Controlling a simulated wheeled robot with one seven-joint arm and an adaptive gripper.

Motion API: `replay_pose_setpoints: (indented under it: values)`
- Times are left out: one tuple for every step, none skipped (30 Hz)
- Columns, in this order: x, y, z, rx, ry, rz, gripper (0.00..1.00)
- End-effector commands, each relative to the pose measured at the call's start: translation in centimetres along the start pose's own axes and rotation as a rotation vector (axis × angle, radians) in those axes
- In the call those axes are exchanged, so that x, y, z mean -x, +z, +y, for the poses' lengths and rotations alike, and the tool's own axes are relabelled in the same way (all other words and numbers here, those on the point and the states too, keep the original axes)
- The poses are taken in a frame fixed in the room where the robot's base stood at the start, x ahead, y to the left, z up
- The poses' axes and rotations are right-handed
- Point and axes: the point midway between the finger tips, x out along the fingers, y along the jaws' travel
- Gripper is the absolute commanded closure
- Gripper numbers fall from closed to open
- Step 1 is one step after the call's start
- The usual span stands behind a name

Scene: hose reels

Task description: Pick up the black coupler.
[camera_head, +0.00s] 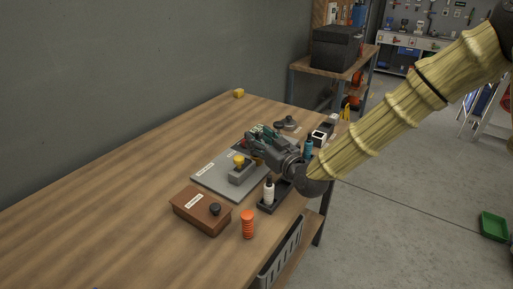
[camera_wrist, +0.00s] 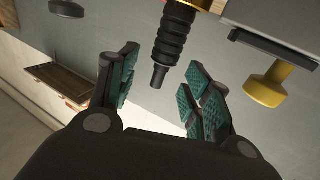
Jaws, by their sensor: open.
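A black ribbed piece (camera_wrist: 172,42) with a narrower end shows in the wrist view, below a yellow-orange part; it looks like the black coupler. My gripper (camera_wrist: 162,78) is open, with teal-padded fingers on either side of its lower end. I see a gap on both sides and no clear contact. In the head view my gripper (camera_head: 262,137) is over the grey plate (camera_head: 209,180) on the workbench. There the gripper hides most of the black piece, and I cannot make it out clearly.
A yellow knob on a grey block (camera_head: 240,172) stands close by; the yellow knob (camera_wrist: 269,86) is right of my fingers in the wrist view. A brown box (camera_head: 201,210), an orange ribbed piece (camera_head: 248,225) and a white bottle (camera_head: 269,190) stand nearer. The bench's left is clear.

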Motion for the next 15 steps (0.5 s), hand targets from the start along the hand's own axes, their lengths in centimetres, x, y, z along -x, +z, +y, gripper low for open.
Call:
replay_pose_setpoints:
  values:
    - [-0.7,-0.1,0.1,0.001,0.001,0.000,0.51]
    - [-0.9,-0.1,0.1,0.001,0.001,0.000,0.51]
    - [-1.3,-0.1,0.1,0.001,0.002,0.000,0.51]
    - [-1.5,-0.1,0.1,0.001,0.002,0.001,0.51]
    - [-1.6,-0.1,0.1,0.001,0.002,0.001,0.51]
    - [-1.8,-0.1,0.1,0.001,0.002,0.001,0.51]
    - [-1.8,-0.1,0.1,0.000,0.002,0.001,0.51]
    - [-1.9,-0.1,0.1,0.000,0.002,0.001,0.51]
    - [-1.9,-0.1,0.1,0.000,0.002,0.001,0.51]
    - [-1.9,-0.1,0.1,0.000,0.002,0.001,0.51]
    - [-1.9,-0.1,0.1,0.000,0.002,0.001,0.51]
    - [-1.9,-0.1,0.1,0.000,0.002,0.001,0.51]
    - [-1.9,-0.1,0.1,0.000,0.002,0.001,0.51]
    - [-1.9,-0.1,0.1,0.000,0.002,0.001,0.54]
    - [-1.9,-0.1,0.1,0.000,0.002,0.001,0.62]
